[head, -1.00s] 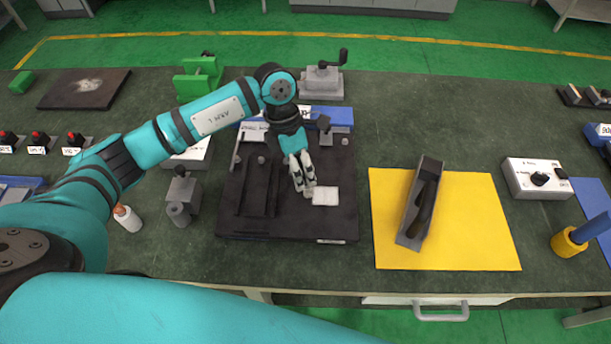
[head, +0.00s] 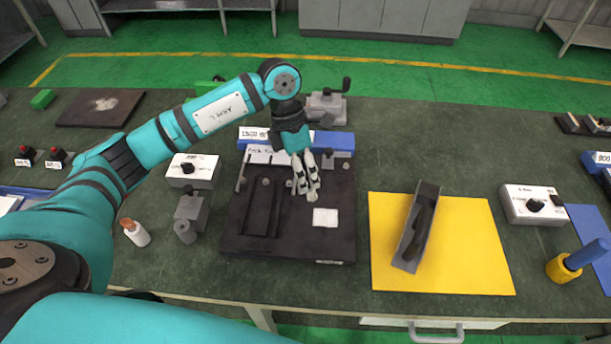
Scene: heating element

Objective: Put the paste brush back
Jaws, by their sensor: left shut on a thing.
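My left gripper (head: 307,188) points down over the right half of the dark fixture board (head: 285,238). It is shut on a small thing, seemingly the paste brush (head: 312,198). Only a pale tip shows below the fingers; the rest is hidden by them. The tip is just behind a white square pad (head: 325,217) on the board. I cannot tell whether the tip touches the board. My right gripper is not in view.
A blue bin with white labels (head: 335,143) stands behind the board. A yellow mat (head: 470,245) with a grey tool (head: 416,228) lies to the right.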

